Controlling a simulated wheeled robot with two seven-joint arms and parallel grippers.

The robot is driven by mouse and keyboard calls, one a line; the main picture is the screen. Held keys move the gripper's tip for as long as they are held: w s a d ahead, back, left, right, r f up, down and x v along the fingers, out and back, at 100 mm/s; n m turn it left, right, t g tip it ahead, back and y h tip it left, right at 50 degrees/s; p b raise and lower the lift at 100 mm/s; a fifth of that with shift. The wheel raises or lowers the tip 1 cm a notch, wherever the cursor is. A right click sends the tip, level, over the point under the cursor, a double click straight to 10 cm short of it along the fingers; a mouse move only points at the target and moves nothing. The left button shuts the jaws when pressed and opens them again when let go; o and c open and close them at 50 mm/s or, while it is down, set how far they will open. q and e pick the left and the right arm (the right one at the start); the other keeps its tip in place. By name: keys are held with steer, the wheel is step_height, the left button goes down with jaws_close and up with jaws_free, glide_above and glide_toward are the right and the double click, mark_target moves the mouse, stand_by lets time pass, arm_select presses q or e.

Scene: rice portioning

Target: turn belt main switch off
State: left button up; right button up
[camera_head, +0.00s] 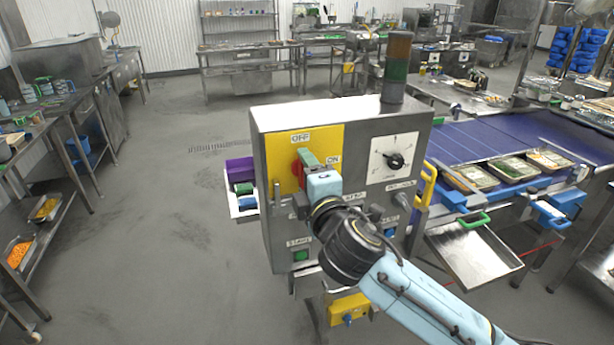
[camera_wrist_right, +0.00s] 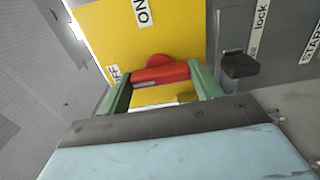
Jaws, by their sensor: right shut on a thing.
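The belt main switch is a red rotary handle (camera_wrist_right: 160,74) on a yellow plate (camera_head: 321,141) at the upper left of the grey control box (camera_head: 263,160). The plate carries an OFF label (camera_head: 300,138) above the switch and an ON label (camera_head: 334,160) to its right. My right gripper (camera_wrist_right: 163,82) has its green fingers on both sides of the red handle and is shut on it. In the head view this gripper (camera_head: 306,164) covers most of the switch, so the handle's exact angle is hard to tell there. My left gripper is not in view.
A black dial (camera_head: 394,160) sits on a white plate to the right. A green start button (camera_head: 301,255) is below. A signal tower (camera_head: 395,68) stands on the box. The blue belt (camera_head: 480,140) with filled trays runs at the right. The floor at left is clear.

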steer(key=o, duration=1)
steer(key=b+v, duration=0.2)
steer(key=v, duration=1.1)
steer(key=shift+s, duration=0.2)
steer(key=shift+b, duration=0.3)
